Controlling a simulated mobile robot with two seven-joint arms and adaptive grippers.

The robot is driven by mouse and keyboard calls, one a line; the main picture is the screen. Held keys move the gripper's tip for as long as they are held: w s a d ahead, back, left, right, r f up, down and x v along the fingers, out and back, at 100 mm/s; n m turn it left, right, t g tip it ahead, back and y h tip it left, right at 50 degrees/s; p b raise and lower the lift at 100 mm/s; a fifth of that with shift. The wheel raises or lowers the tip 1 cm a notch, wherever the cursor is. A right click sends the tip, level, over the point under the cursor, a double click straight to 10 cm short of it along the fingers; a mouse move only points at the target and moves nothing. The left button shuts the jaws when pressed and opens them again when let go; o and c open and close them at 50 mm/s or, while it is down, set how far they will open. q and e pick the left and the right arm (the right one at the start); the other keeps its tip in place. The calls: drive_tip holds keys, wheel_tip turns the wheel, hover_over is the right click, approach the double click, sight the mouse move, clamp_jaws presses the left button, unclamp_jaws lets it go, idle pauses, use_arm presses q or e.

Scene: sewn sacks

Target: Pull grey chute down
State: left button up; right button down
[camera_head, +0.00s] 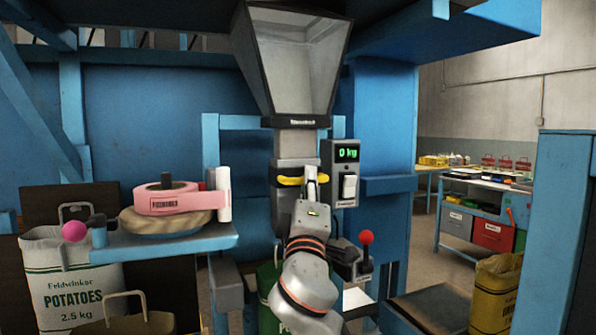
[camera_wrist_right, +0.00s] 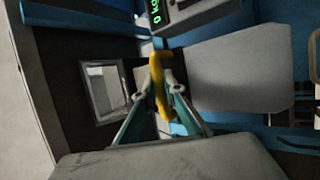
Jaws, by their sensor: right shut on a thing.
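The grey chute (camera_head: 296,145) hangs below the wide hopper (camera_head: 290,65) in the middle of the head view. A yellow handle (camera_head: 287,181) lies across its front. My right gripper (camera_head: 312,178) reaches up from below and is shut on this handle, right of its middle. In the right wrist view the yellow handle (camera_wrist_right: 157,75) sits between the two fingertips, with the grey chute surface (camera_wrist_right: 225,75) behind it. My right arm hides the space below the chute. My left gripper does not show.
A scale box (camera_head: 346,165) reading 0 kg stands close right of the chute. Below it is a red-knobbed lever (camera_head: 366,238). Left, a blue shelf (camera_head: 160,243) holds a pink tape roll (camera_head: 190,201). A potato sack (camera_head: 75,285) stands at lower left, a yellow sack (camera_head: 496,295) at lower right.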

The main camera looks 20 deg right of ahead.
use_arm(q)
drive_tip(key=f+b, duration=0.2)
drive_tip(key=b, duration=0.1)
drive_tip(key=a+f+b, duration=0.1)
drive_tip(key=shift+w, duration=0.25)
use_arm(e)
wheel_tip(320, 180, down, 11)
drive_tip(key=c, duration=2.3)
unclamp_jaws()
drive_tip(key=shift+o, duration=1.1)
drive_tip(key=shift+r, duration=0.15)
drive_tip(key=shift+s, duration=0.1)
drive_tip(key=v, duration=1.2)
